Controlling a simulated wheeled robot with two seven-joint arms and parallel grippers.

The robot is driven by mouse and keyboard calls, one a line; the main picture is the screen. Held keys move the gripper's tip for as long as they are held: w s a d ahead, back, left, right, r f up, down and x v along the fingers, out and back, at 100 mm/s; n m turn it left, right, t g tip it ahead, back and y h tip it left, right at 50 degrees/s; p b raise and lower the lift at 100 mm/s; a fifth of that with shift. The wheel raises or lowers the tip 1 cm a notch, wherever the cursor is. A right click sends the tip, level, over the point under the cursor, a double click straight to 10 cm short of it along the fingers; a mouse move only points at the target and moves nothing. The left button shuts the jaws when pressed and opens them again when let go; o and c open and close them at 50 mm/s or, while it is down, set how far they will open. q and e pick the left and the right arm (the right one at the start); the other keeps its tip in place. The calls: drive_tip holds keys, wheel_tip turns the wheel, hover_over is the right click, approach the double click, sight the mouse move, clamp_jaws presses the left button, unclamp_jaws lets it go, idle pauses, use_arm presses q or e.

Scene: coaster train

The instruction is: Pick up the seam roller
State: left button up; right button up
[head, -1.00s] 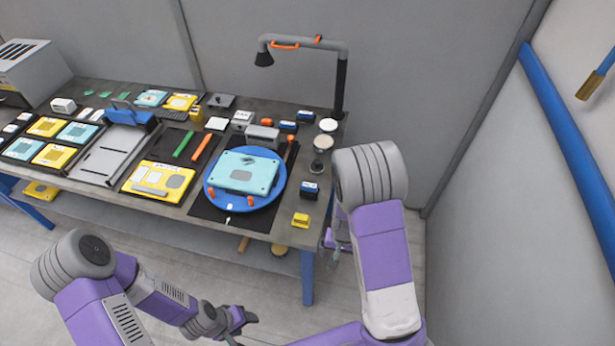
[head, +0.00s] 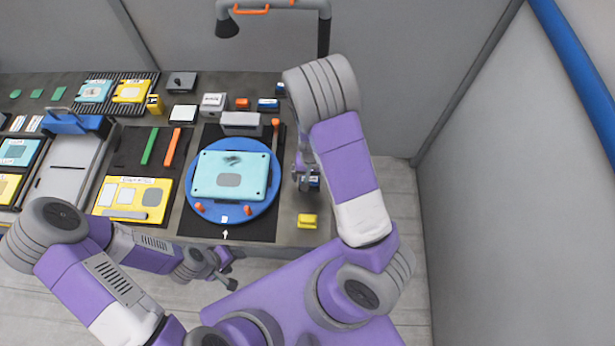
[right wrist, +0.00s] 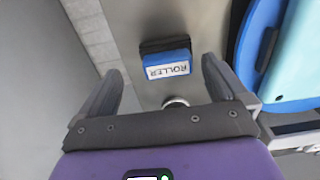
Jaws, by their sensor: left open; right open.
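A blue block with a white label reading ROLLER (right wrist: 167,66) sits on the table, upside down in the right wrist view, with a dark part behind it. In the head view only a bit of this block (head: 314,182) shows beside my right gripper (head: 303,178). In the right wrist view my right gripper (right wrist: 162,72) is open, its fingers either side of the block and apart from it. A small pale round top (right wrist: 176,101) shows between the fingers near the palm; I cannot tell whether it is the seam roller. My left gripper (head: 222,272) is open and empty before the table's front edge.
A blue turntable (head: 234,213) carrying a light-blue plate (head: 232,175) stands left of my right gripper. A yellow block (head: 307,221) lies near the front right table corner. The lamp post (head: 323,38) rises at the back.

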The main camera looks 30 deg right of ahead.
sight(310, 179)
drive_tip(key=f, duration=0.2)
drive_tip(key=w+f, duration=0.1)
drive_tip(key=f, duration=0.1)
drive_tip(key=shift+a+f, duration=0.15)
drive_tip(key=shift+a, duration=0.05)
drive_tip(key=shift+s+f, duration=0.1)
drive_tip(key=shift+f, duration=0.4)
drive_tip(key=c, duration=1.3)
wheel_tip(310, 179, up, 10)
drive_tip(key=shift+r+p, duration=0.1)
drive_tip(key=shift+p, duration=0.7)
drive_tip(key=o, duration=0.6)
drive_tip(key=c, duration=0.3)
